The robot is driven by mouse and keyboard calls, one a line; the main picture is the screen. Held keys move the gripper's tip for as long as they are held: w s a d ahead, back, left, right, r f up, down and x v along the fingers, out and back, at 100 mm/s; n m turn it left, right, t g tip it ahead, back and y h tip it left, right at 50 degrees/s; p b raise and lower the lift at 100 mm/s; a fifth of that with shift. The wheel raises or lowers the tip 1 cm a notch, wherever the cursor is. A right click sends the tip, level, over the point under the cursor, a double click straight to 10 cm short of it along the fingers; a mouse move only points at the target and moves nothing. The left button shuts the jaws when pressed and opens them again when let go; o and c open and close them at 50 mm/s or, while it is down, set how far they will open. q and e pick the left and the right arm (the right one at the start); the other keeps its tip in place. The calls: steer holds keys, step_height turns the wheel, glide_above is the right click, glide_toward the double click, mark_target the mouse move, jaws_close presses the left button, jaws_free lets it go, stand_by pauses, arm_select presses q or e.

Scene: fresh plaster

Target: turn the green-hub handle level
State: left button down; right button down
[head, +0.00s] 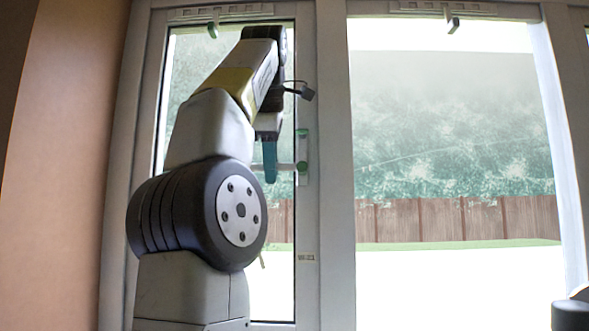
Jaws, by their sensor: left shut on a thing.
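The green-hub handle (287,167) is on the window's middle post, right of my left arm. Its green hub (303,167) sits on a narrow upright plate, and its pale lever points left from the hub, looking about level. My left gripper (270,167) reaches the lever from above, its teal finger pointing down across the lever's left part. It is shut on the handle. The lever's far end is partly hidden by the finger and arm. My right gripper is not in view.
A white window frame (334,200) surrounds a narrow left pane and a wide right pane (455,120). A brown wall (65,150) stands at the left. My left arm covers much of the left pane.

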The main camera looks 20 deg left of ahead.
arm_select(q)
steer(key=c, duration=1.4)
jaws_free()
steer(key=shift+o, duration=0.2)
steer(key=shift+d+r, duration=0.1)
steer(key=shift+s+d+r, duration=0.1)
steer(key=shift+s+r, duration=0.2)
steer(key=shift+r, duration=0.15)
steer(key=s+d, duration=0.4)
steer(key=s, duration=0.7)
steer(key=shift+s, duration=0.2)
